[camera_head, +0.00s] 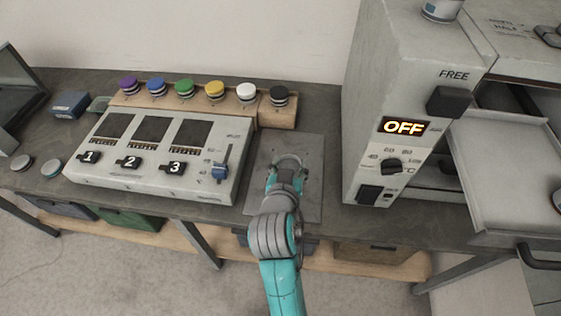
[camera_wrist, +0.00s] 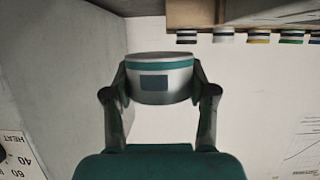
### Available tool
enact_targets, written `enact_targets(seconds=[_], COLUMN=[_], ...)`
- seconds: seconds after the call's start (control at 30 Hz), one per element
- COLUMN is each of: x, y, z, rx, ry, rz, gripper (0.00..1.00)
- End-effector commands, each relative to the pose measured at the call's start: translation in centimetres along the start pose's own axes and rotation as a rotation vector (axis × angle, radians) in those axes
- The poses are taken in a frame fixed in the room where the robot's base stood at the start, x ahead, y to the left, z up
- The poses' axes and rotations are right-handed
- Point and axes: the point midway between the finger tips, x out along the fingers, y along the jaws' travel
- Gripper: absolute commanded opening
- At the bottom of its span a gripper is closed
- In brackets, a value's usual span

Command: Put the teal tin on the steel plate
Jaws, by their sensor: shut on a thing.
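My gripper (camera_head: 287,163) is over the steel plate (camera_head: 308,200), a grey square on the bench between the control box and the oven. In the wrist view my gripper (camera_wrist: 160,84) is shut on the teal tin (camera_wrist: 160,70), a pale round tin with a teal band and a dark label. The fingers hold it from both sides. In the head view my gripper and wrist largely cover the tin and part of the plate. I cannot tell whether the tin touches the plate.
A wooden rack (camera_head: 278,115) with several coloured tins is behind. The oven (camera_head: 365,120) rises close on the right, reading OFF. Two round lids or tins lie far left.

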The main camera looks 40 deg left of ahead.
Motion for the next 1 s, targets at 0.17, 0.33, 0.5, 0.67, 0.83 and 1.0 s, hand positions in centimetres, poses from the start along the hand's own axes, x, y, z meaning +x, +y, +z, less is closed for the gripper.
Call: enact_targets(seconds=[0.17,0.33,0.5,0.67,0.83,1.0], x=[0.5,1.6,2.3,2.7,3.6,3.8], y=[-0.6,-0.5,-0.5,-0.5,-0.5,-0.5], z=[1.9,4.7,6.2,7.2,9.3,9.8], rx=[-0.007,-0.008,-0.006,-0.007,-0.007,-0.005], ry=[-0.001,-0.002,0.001,0.000,-0.001,0.003], rz=[-0.015,-0.015,-0.015,-0.014,-0.014,-0.015], gripper=[0.19,0.19,0.19,0.19,0.19,0.19])
